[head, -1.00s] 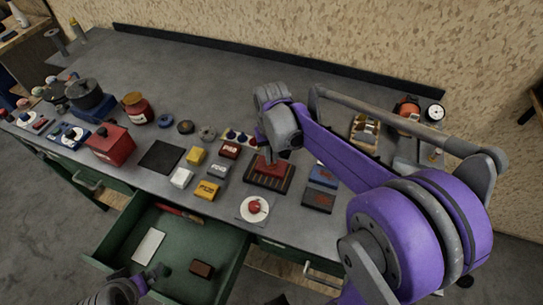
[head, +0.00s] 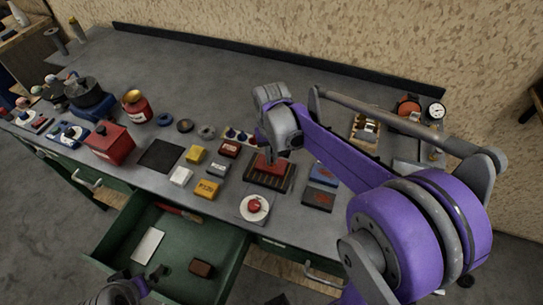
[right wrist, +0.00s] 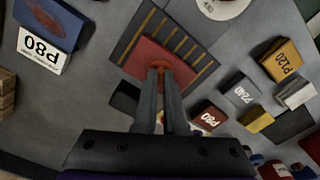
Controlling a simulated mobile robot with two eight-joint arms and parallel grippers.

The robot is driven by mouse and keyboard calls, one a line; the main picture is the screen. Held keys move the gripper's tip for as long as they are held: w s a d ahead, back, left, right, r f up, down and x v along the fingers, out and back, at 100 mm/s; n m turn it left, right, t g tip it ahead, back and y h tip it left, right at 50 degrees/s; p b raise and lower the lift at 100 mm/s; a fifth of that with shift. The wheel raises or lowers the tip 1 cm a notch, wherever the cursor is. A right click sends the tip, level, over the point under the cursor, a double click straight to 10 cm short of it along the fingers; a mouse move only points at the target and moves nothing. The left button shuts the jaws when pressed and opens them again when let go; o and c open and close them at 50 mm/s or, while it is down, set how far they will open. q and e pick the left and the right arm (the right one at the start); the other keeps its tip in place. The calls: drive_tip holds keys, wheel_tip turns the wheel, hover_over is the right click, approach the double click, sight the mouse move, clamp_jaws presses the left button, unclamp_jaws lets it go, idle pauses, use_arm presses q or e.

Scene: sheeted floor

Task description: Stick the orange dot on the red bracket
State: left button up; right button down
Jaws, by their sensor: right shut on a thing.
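The red bracket (head: 262,166) is a flat red piece on a dark striped rack (head: 284,183) near the bench's front edge. It also shows in the right wrist view (right wrist: 140,56). My right gripper (right wrist: 160,72) is shut, its fingertips right over the bracket. A bit of orange, the orange dot (right wrist: 164,65), shows at the fingertips; the fingers hide most of it. I cannot tell whether the dot touches the bracket.
A white dish with a red thing (head: 254,208) stands in front of the rack. Labelled grit blocks (head: 206,189) lie left of it, a blue block (head: 323,175) right. The open green drawer (head: 180,262) juts out below. The bench's back is clear.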

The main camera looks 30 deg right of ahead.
drive_tip(key=c, duration=0.9)
unclamp_jaws()
wheel_tip(320, 180, up, 11)
drive_tip(key=shift+f+p, duration=0.1)
drive_tip(key=shift+p, duration=0.25)
drive_tip(key=shift+s, duration=0.1)
